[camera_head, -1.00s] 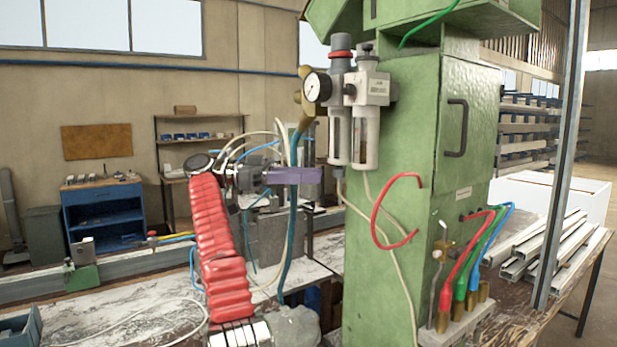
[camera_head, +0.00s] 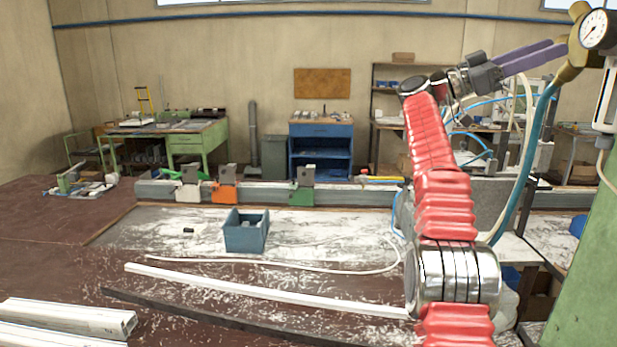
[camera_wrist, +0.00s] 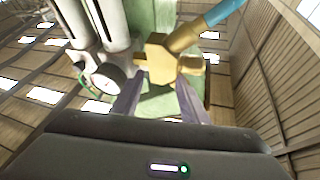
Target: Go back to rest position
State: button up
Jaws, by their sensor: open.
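My gripper (camera_head: 540,57) is at the upper right of the head view, at the end of my raised red arm. Its two purple fingers are apart and point right, toward a brass fitting (camera_head: 573,52) with a pressure gauge (camera_head: 597,29). In the wrist view the open fingers (camera_wrist: 158,98) show at the bottom centre with nothing held. The brass fitting (camera_wrist: 160,58) appears beyond them, with a blue hose (camera_wrist: 205,20) running off it. I cannot tell whether the fingers touch it.
A green cabinet (camera_head: 585,270) stands close on the right. The bench holds a blue bin (camera_head: 246,235), a long white profile (camera_head: 265,291) and a rail with clamps (camera_head: 225,188). Stacked profiles (camera_head: 65,320) lie lower left. A teal hose (camera_head: 522,160) hangs right beside my arm.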

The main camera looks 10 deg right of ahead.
jog(key=w+a+r+n+t+h, duration=0.2)
jog(key=w+a+r+n+t, duration=0.5)
jog(key=t, duration=0.5)
jog(key=w+a+r+n+t+h, duration=0.2)
jog(key=w+a+r+n+t, duration=0.25)
jog(key=n+t, duration=0.55)
jog(key=w+a+f+n+t+y, duration=0.2)
jog(key=a+f+n+t+y, duration=0.8)
jog(key=a+f+y, duration=0.7)
jog(key=s+a+f+g+y, duration=0.2)
jog(key=s+a+f, duration=0.25)
jog(key=f, duration=0.35)
jog(key=s+a+f+n+g+y, duration=0.1)
jog(key=s+a+f+g+y, duration=0.3)
jog(key=f, duration=0.3)
jog(key=s+a+f+g+y, duration=0.1)
jog(key=s+a+f, duration=0.35)
jog(key=f, duration=0.35)
jog(key=s+f+m+g, duration=0.1)
jog(key=s+f+g, duration=0.6)
jog(key=s+f, duration=1.4)
jog(key=shift+s+a+f+g, duration=0.3)
jog(key=shift+s+a, duration=0.1)
jog(key=shift+s, duration=0.2)
